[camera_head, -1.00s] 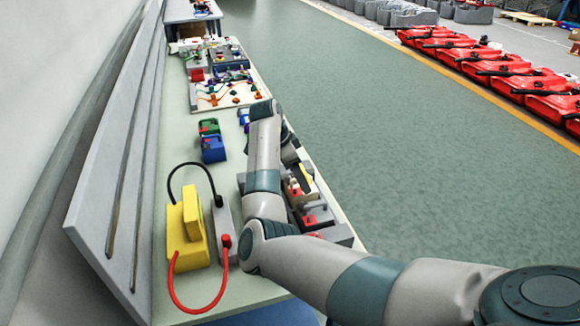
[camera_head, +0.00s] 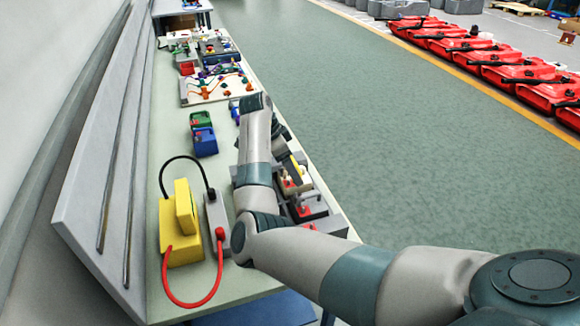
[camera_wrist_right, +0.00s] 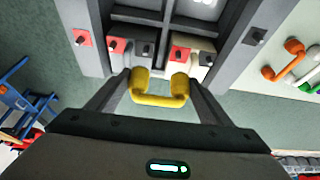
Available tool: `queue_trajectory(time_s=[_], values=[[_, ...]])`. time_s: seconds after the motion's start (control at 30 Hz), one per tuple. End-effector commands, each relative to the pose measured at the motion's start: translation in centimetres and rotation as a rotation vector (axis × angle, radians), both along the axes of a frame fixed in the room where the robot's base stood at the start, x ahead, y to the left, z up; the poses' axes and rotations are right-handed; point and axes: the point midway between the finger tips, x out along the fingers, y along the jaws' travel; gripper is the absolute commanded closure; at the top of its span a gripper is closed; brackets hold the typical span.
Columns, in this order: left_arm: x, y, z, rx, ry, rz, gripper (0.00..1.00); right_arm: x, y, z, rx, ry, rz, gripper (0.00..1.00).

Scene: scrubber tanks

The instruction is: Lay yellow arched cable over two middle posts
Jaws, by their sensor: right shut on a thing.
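The yellow arched cable (camera_wrist_right: 158,99) is between the two dark fingers of my right gripper (camera_wrist_right: 160,84), in the right wrist view. The gripper is shut on it, and its two thick ends point up the picture, toward a grey battery case. Just beyond these ends are posts on the case, among them a dark post (camera_wrist_right: 147,51) and a post on a red square (camera_wrist_right: 180,54). The ends overlap the case's near edge in this view; I cannot tell whether they touch the posts. In the head view my right arm hides most of the gripper. My left gripper is not in view.
The grey case (camera_head: 326,224) sits on the pale bench near its right edge. A yellow charger box (camera_head: 181,240) with red and black leads stands left of my arm. Blue and green boxes (camera_head: 204,142) and a cable board (camera_head: 213,85) lie farther back. A grey panel lines the left.

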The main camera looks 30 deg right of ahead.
Motion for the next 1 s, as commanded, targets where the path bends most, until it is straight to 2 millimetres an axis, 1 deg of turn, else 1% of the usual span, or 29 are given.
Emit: queue_trajectory(time_s=[0.03,0.2,0.5,0.7,1.0], values=[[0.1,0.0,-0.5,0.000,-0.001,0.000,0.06,0.0,0.0,-0.6,0.000,0.000,0.000,0.50],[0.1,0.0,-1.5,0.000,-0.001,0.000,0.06,0.0,0.0,-1.7,0.000,0.000,0.000,0.50],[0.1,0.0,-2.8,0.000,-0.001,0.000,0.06,0.0,0.0,-3.3,0.000,0.000,0.000,0.50],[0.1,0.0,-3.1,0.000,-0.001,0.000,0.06,0.0,0.0,-3.6,0.000,0.000,0.000,0.50],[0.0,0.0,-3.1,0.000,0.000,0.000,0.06,0.0,0.0,-3.6,0.000,0.000,0.000,0.50]])
